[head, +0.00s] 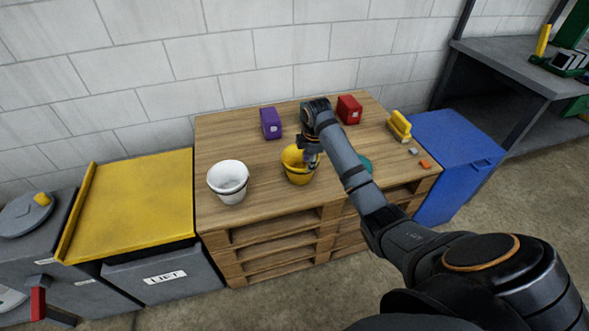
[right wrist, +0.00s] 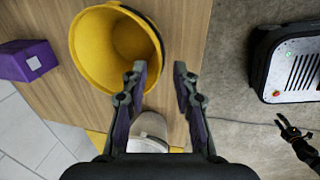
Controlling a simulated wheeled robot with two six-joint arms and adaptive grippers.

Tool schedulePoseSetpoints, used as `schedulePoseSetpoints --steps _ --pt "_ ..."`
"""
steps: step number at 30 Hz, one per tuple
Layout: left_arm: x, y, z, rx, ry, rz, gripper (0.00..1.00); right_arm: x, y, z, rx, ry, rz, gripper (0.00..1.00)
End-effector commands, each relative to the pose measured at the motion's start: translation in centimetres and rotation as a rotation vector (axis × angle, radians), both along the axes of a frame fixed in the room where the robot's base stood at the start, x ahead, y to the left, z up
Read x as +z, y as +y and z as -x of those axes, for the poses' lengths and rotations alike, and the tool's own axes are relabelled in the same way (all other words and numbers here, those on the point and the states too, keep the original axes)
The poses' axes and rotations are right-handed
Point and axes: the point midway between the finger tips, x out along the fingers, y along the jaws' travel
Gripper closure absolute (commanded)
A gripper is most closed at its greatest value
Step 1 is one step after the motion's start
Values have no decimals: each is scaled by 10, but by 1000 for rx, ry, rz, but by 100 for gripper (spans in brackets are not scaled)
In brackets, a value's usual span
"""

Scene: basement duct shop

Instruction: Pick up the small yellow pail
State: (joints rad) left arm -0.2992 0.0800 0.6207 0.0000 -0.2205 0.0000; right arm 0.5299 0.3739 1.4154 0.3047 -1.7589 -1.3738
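The small yellow pail (head: 298,176) stands upright on the wooden pallet bench, right of a white pail (head: 228,181). In the right wrist view the yellow pail (right wrist: 118,48) shows its open mouth and looks empty. My right gripper (head: 312,160) is at the pail's right rim in the head view. In the right wrist view my right gripper (right wrist: 159,72) is open, one finger over the pail's mouth and the other outside the wall. I cannot tell if either finger touches it. A black gripper, seemingly my left (right wrist: 286,127), shows small at the right edge; its opening is unclear.
On the wooden bench (head: 225,135) are a purple box (head: 271,123), a red box (head: 349,109), a yellow-handled brush (head: 399,126) and a teal item (head: 364,163) partly behind my arm. A blue bin (head: 455,150) adjoins right, a yellow-lidded bin (head: 130,200) left.

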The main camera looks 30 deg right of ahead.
Motion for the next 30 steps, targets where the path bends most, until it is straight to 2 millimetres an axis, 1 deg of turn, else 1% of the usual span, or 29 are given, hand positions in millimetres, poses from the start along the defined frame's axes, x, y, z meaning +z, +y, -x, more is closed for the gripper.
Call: schedulePoseSetpoints --steps 1,3,6,10,13,14,18,21,24,29,30 --pt "-2 0 3 0 5 0 60 -11 0 -1 -1 4 -2 71" --pt "-4 0 7 0 11 0 60 -25 0 -3 -1 4 -2 71" --pt "-6 0 11 0 17 -1 60 -38 -1 -6 -1 3 -1 71" --pt "-6 0 9 0 14 0 60 -44 -2 -8 -1 1 0 71" --pt "-6 0 4 0 6 0 60 -48 -2 -8 -2 2 -1 71" --pt "-7 0 2 0 4 0 60 -52 -2 -8 -2 3 -1 71" --pt "-9 0 -2 0 -3 0 60 -78 -1 -11 -3 5 -2 71" --pt "-12 0 -1 0 -3 0 60 -91 -2 -15 -2 1 -1 71" --pt "-12 0 -1 0 -3 0 60 -96 -3 -16 -2 1 -1 71" --pt "-12 0 -1 0 -3 0 60 -96 -3 -16 -2 0 1 71" --pt "-12 0 -1 0 -2 0 60 -96 -3 -16 -2 0 1 72"
